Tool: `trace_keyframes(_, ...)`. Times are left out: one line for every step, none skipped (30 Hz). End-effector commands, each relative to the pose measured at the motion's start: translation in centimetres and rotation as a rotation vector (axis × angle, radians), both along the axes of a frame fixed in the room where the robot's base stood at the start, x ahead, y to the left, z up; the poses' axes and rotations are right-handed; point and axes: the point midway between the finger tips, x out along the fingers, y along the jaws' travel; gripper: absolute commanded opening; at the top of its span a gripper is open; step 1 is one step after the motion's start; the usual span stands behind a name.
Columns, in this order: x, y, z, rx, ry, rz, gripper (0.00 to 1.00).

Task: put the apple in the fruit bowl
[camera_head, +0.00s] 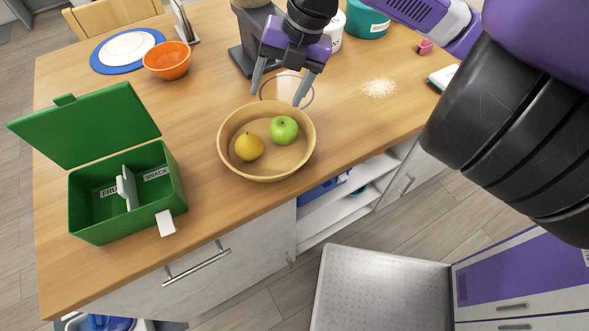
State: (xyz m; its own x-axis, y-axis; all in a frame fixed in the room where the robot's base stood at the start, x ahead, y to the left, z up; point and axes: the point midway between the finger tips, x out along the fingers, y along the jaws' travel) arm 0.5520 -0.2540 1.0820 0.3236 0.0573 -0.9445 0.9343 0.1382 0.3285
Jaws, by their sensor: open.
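A green apple (284,129) lies in the right part of the tan fruit bowl (226,160) on the wooden counter. A yellow round fruit (249,147) lies beside it in the bowl's left part. My gripper (277,99) is open and points down over the bowl's back rim. Its fingers are apart and nothing is held between them. The left fingertip is left of the apple and the right one is behind and to its right. The apple is in full view and appears clear of both fingers.
An open green box (84,224) with its lid up stands on the left, with a divider and a "SNACK" label. An orange bowl (166,61) and a blue plate (97,60) are at the back left. Spilled crumbs (379,87) lie to the right. Bare counter surrounds the fruit bowl's left side.

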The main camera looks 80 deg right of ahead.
Motion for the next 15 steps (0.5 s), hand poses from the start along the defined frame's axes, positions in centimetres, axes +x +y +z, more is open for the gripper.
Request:
trace_keyframes(2.6, 1.4, 0.5, 0.029, -0.076, 0.003, 0.67)
trace_keyframes(4.3, 2.2, 1.1, 0.052, -0.128, 0.001, 0.67)
trace_keyframes(6.6, 3.5, 1.9, 0.086, -0.204, -0.007, 0.67)
trace_keyframes(8.5, 4.5, 2.7, 0.118, -0.265, -0.016, 0.67)
trace_keyframes(10.2, 5.6, 3.6, 0.153, -0.326, -0.024, 0.67)
trace_keyframes(12.3, 7.0, 4.8, 0.204, -0.403, -0.039, 0.67)
trace_keyframes(13.8, 8.0, 5.8, 0.245, -0.459, -0.052, 0.67)
trace_keyframes(15.1, 9.0, 6.8, 0.287, -0.511, -0.066, 0.67)
trace_keyframes(16.7, 10.4, 8.1, 0.348, -0.577, -0.086, 0.67)
trace_keyframes(17.8, 11.3, 9.1, 0.396, -0.624, -0.102, 0.67)
trace_keyframes(18.7, 12.1, 10.0, 0.443, -0.669, -0.121, 0.67)
trace_keyframes(19.9, 13.2, 11.3, 0.51, -0.725, -0.147, 0.67)
trace_keyframes(20.6, 14.0, 12.1, 0.562, -0.762, -0.167, 0.67)
trace_keyframes(21.3, 14.7, 13.0, 0.614, -0.798, -0.19, 0.67)
trace_keyframes(22.0, 15.6, 14.0, 0.685, -0.84, -0.222, 0.67)
